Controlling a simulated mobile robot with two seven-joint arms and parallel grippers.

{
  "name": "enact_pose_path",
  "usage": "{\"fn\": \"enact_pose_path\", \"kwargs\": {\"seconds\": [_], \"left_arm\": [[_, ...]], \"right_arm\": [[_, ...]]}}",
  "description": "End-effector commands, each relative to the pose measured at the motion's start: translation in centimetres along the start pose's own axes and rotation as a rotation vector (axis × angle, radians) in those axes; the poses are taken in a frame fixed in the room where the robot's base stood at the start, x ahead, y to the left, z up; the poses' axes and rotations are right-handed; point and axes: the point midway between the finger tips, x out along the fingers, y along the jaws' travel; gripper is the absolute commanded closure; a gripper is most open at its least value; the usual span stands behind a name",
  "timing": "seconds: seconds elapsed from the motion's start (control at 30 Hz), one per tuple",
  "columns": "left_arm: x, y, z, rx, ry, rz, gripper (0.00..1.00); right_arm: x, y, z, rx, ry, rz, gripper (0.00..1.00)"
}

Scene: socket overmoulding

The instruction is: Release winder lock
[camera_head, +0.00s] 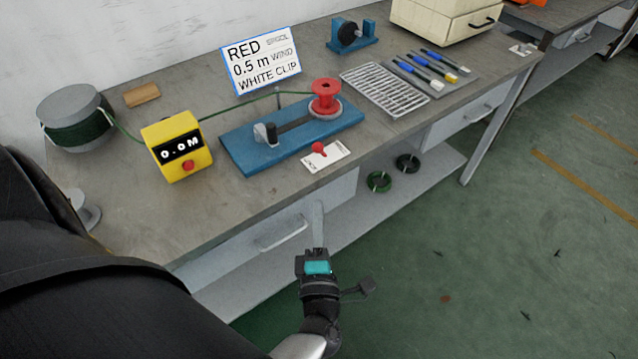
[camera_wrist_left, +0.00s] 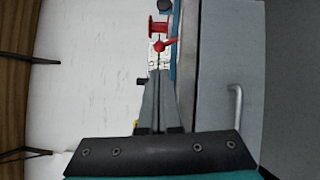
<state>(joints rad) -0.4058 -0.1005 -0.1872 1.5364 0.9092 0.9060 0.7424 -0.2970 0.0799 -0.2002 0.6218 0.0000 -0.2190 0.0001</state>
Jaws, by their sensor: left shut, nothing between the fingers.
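The winder is a long blue base (camera_head: 292,135) on the bench with a red spool (camera_head: 326,97) at its right end. The spool also shows in the left wrist view (camera_wrist_left: 157,27). A red lock lever with a round knob (camera_head: 319,147) stands on a small white labelled plate (camera_head: 335,155) at the base's front edge. The lever also shows in the left wrist view (camera_wrist_left: 163,45), beyond the fingertips. My left gripper (camera_head: 317,205) is shut and empty, in front of the bench drawer, below and apart from the lever. It also shows in the left wrist view (camera_wrist_left: 156,75). My right gripper is not in view.
A yellow counter reading 0.0 M (camera_head: 180,158) stands left of the winder. A green wire runs from a grey reel (camera_head: 78,103) past it to the spool. A wire rack (camera_head: 385,91) lies to the right. A drawer handle (camera_head: 281,234) sticks out near my gripper.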

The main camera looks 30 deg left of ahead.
Motion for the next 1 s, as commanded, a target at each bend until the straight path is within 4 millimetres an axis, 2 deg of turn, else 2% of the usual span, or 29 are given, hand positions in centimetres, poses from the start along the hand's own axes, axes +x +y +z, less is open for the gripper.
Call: {"fn": "enact_pose_path", "kwargs": {"seconds": [0.3,0.5,0.7,1.0], "left_arm": [[6.8,0.1,0.1,0.000,-0.001,0.005,1.00],[10.4,0.1,0.1,0.000,-0.001,0.003,1.00],[12.2,0.0,0.0,0.002,0.000,0.001,1.00],[12.5,0.1,0.0,0.002,-0.001,0.001,1.00]], "right_arm": [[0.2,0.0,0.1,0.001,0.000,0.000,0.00],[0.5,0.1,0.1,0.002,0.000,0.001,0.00],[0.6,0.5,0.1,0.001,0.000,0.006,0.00],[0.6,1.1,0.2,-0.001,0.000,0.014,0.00]]}}
